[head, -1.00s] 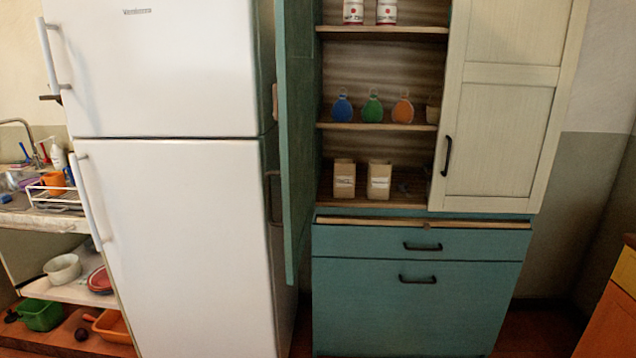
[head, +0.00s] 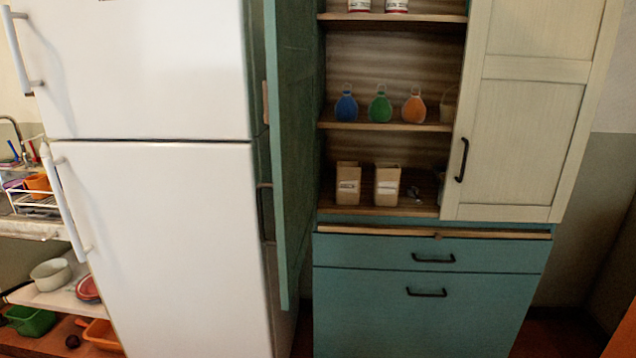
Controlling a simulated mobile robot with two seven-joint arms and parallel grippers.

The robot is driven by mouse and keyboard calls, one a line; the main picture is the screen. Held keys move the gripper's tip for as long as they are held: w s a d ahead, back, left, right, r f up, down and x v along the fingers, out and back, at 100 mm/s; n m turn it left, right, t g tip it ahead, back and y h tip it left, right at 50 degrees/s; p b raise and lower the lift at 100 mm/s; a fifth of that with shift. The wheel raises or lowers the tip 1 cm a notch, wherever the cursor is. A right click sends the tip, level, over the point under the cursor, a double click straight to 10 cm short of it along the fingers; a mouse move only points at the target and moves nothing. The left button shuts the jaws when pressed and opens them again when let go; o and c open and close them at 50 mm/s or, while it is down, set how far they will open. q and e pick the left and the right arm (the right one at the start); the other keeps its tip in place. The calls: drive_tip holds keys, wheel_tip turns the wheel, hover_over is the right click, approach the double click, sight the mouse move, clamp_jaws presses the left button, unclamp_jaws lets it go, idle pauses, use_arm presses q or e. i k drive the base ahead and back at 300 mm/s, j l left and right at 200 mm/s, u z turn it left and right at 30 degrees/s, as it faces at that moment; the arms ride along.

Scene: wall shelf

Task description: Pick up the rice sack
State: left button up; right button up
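No thing in the head view can be told for certain as the rice sack. Two small beige paper bags with pale labels, a left one (head: 348,186) and a right one (head: 387,187), stand upright side by side on the lowest open shelf (head: 420,211) of the teal cupboard. Their labels are too small to read. Neither of my grippers is in view.
The cupboard's left door (head: 288,160) stands open towards me; the cream right door (head: 525,130) covers the right side. Blue (head: 346,106), green (head: 380,106) and orange (head: 413,107) items stand on the shelf above. A white fridge (head: 165,230) is at left.

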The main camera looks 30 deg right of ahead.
sight(348, 174)
drive_tip(key=i+l+u, duration=0.2)
drive_tip(key=l, duration=0.2)
drive_tip(key=i+l+u, duration=0.2)
drive_tip(key=l, duration=0.65)
drive_tip(key=i+l+u, duration=0.1)
drive_tip(key=l, duration=0.3)
